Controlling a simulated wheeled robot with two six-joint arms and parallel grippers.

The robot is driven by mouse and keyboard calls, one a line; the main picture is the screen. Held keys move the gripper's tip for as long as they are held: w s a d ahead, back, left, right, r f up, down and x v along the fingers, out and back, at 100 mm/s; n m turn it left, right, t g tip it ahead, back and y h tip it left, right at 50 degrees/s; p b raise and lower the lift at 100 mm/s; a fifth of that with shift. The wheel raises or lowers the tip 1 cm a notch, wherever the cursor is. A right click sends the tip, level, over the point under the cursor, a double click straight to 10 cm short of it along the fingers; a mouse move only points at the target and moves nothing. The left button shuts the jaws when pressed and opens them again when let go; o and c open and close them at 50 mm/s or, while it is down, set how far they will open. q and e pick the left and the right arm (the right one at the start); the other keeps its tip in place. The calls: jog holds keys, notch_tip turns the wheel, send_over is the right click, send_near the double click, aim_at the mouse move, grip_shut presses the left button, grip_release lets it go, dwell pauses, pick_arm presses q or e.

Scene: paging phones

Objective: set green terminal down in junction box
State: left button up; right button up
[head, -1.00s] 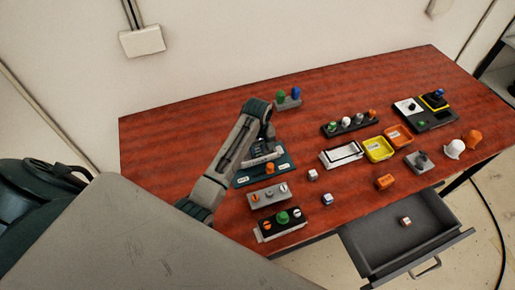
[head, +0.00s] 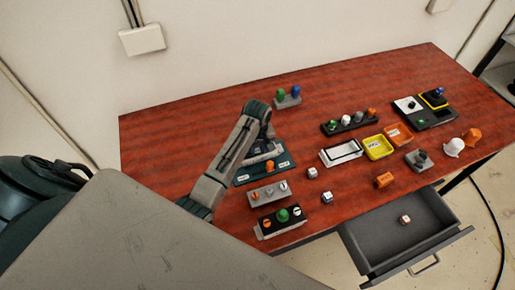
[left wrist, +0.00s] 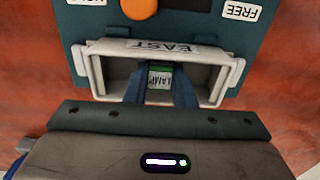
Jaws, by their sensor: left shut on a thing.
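In the left wrist view, a small green terminal (left wrist: 160,69) with a white label sits between the two dark fingers of my left gripper (left wrist: 160,86). The gripper is shut on it. The terminal and fingertips are inside the opening of a pale junction box (left wrist: 97,75) labelled EAST. Whether the terminal touches the box floor cannot be told. In the head view my left gripper (head: 266,148) is over the dark teal board (head: 281,167), and the arm hides most of the box and the terminal. My right gripper does not show.
An orange knob (head: 269,166) stands on the board close to the box. Two knob panels (head: 269,193) (head: 282,220) lie in front. Small white cubes (head: 312,173), trays (head: 378,147) and an open drawer (head: 385,247) are to the right.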

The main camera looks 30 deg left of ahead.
pick_arm(q)
jog(key=o, duration=1)
jog(key=shift+o, duration=0.2)
jog(key=shift+r, duration=0.1)
jog(key=shift+r, duration=2.4)
